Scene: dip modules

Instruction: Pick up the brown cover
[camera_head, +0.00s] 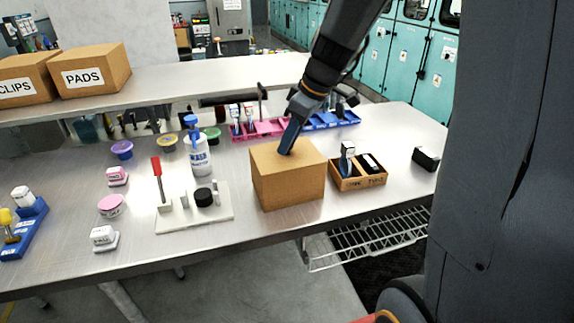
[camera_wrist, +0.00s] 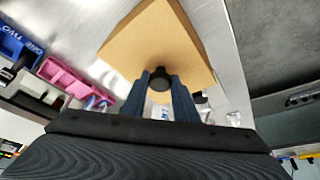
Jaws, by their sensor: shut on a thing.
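The brown cover (camera_head: 289,180) is a box-shaped cover on the metal table, near its front edge, right of the white base plate. It looks upright, and I cannot tell whether it rests on the table or is slightly raised. In the wrist view the brown cover (camera_wrist: 158,42) fills the upper middle, with a dark round knob between the fingers. My gripper (camera_head: 288,146) comes down from above onto the cover's top. In the wrist view my gripper (camera_wrist: 160,85) is shut on the dark knob of the cover. Whatever is beneath the cover is hidden.
A small brown divided tray (camera_head: 359,184) stands close at the cover's right. A white plate (camera_head: 222,213) with a red-handled tool is at its left. A white bottle (camera_head: 198,155) and a pink rack (camera_head: 262,127) stand behind. A black block (camera_head: 425,158) lies farther right.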

